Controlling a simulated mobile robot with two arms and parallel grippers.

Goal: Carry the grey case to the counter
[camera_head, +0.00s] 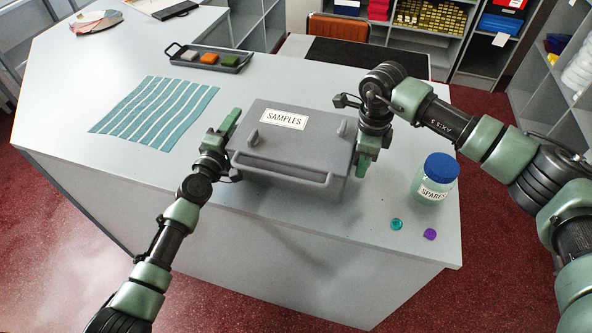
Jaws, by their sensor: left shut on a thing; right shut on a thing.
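The grey case (295,150), with a white SAMPLES label on its lid, is in the middle of the view over the near edge of the white counter (130,160). Its lid is shut and a handle bar runs along its near side. My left gripper (228,130) is shut on the case's left side. My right gripper (364,152) is shut on its right side. The case hides the counter beneath it, and I cannot tell whether its underside touches the top.
Right of the case stand a blue-lidded jar (434,180), a teal disc (396,224) and a purple disc (430,234). A striped teal cloth (155,107) lies left. A dark tray (212,60) with colored blocks sits behind. Shelves (430,45) and an orange chair (338,28) are beyond.

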